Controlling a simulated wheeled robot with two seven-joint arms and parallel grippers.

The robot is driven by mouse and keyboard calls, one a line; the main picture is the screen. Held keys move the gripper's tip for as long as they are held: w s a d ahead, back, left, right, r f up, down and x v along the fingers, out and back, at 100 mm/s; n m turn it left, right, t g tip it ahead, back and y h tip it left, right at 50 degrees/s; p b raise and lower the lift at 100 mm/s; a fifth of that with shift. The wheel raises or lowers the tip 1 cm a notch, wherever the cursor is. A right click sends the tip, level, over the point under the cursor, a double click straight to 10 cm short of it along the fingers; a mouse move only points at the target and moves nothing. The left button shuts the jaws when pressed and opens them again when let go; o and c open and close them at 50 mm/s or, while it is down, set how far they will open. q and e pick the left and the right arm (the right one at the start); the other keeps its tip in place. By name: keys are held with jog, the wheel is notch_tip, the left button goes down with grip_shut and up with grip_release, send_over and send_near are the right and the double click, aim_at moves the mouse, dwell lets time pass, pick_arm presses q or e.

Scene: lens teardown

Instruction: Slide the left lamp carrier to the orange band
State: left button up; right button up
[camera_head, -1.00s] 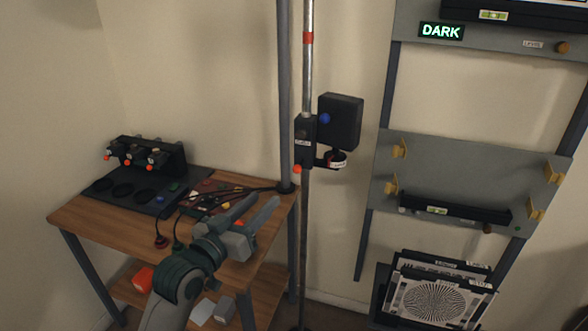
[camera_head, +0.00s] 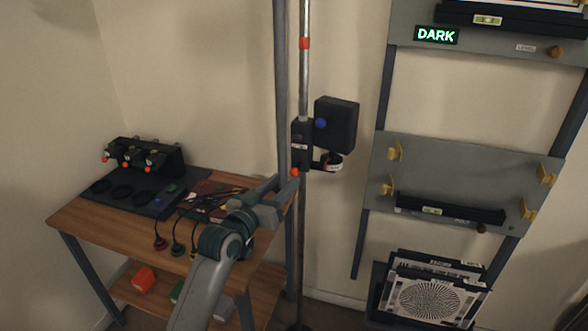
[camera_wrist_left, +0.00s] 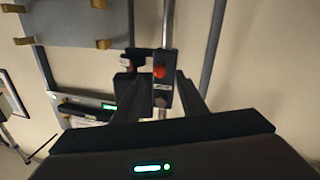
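The left lamp carrier (camera_head: 301,145) is a black block on the upright metal pole, with a black lamp box (camera_head: 336,123) on its right and an orange-red knob (camera_head: 295,172) at its lower end. The orange band (camera_head: 304,43) rings the same pole well above the carrier. My left gripper (camera_head: 281,185) is open and empty, just below and left of the carrier. In the left wrist view, the carrier (camera_wrist_left: 161,92) and its knob (camera_wrist_left: 160,72) show between the spread fingers (camera_wrist_left: 157,95), with no clear contact. My right gripper is not in view.
A wooden table (camera_head: 75,217) stands at the left, with a black rack (camera_head: 145,156), cables and small plugs. A thicker grey post (camera_head: 281,80) stands close left of the pole. A grey frame with panels (camera_head: 450,160) and a "DARK" sign (camera_head: 437,35) is at the right.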

aim_at(292, 174)
pick_arm(q)
jog(key=p+x, duration=0.1)
jog(key=x, duration=0.5)
jog(key=shift+w+d, duration=0.15)
jog(key=shift+w, duration=0.05)
jog(key=shift+c, duration=0.3)
grip_shut()
